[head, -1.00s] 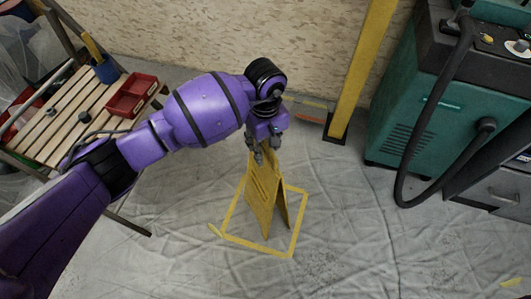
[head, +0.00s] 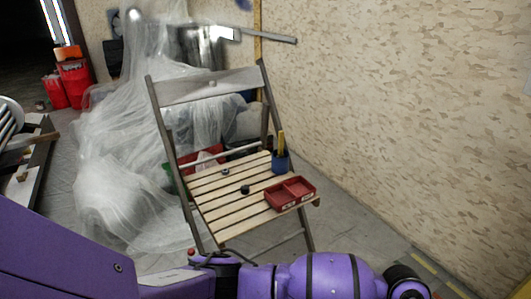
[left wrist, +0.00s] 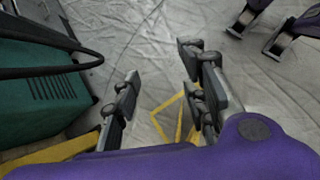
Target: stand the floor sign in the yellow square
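My left gripper (left wrist: 159,76) shows in the left wrist view with its fingers spread apart and nothing seen between the tips. Below it are the thin yellow lines of the floor square (left wrist: 166,103), partly covered by the fingers and my wrist. A narrow yellow strip (left wrist: 180,120) beside the right-hand fingers may be the floor sign's edge; I cannot tell its stance from it.
A slatted folding chair (head: 228,200) carries a red tray (head: 290,193) and a blue cup (head: 280,160). Plastic sheeting (head: 120,180) hangs behind it, and a patterned wall (head: 410,120) runs to the right. The green machine (left wrist: 35,90) with its black hose stands left in the wrist view.

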